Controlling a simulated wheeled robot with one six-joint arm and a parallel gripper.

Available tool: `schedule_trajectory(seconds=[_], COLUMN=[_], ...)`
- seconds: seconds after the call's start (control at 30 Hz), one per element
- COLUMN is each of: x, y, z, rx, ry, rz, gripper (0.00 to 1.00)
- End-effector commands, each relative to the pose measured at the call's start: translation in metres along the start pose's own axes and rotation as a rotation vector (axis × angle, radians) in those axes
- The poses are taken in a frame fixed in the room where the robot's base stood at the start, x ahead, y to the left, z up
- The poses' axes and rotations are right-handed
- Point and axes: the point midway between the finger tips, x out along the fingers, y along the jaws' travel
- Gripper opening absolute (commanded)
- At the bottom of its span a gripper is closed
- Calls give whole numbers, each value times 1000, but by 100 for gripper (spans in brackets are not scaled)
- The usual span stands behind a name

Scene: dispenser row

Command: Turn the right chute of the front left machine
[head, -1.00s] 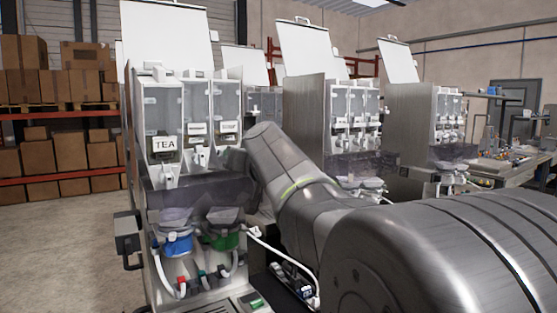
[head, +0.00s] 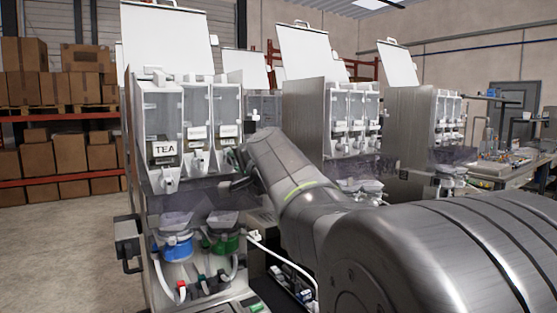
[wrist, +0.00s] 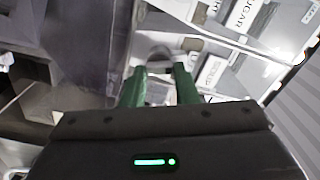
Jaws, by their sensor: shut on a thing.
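The front left machine (head: 150,238) has three clear hoppers side by side, the left one labelled TEA (head: 163,150). White chutes show under the left and middle hoppers. The right chute is largely hidden behind my gripper (head: 233,160) in the head view. In the wrist view, my gripper (wrist: 159,74) has two green fingers shut on a pale, rounded part, the right chute (wrist: 159,58). A label reading SUGAR (wrist: 243,14) shows close by. How far the chute is turned cannot be told.
Below the hoppers are a blue-collared cup (head: 175,248) and a green-collared cup (head: 224,240) with white hoses. Two more machines (head: 352,115) stand to the right. Shelves with cardboard boxes (head: 60,150) stand at the left. The floor (head: 60,240) at left is clear.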

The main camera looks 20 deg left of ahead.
Motion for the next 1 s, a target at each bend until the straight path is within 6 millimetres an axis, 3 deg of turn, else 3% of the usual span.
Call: schedule_trajectory(seconds=[0.4,1.0], x=[0,0], y=[1,2], z=[0,1], rx=[280,366], ry=[0,0], rz=[2,2], gripper=[4,4])
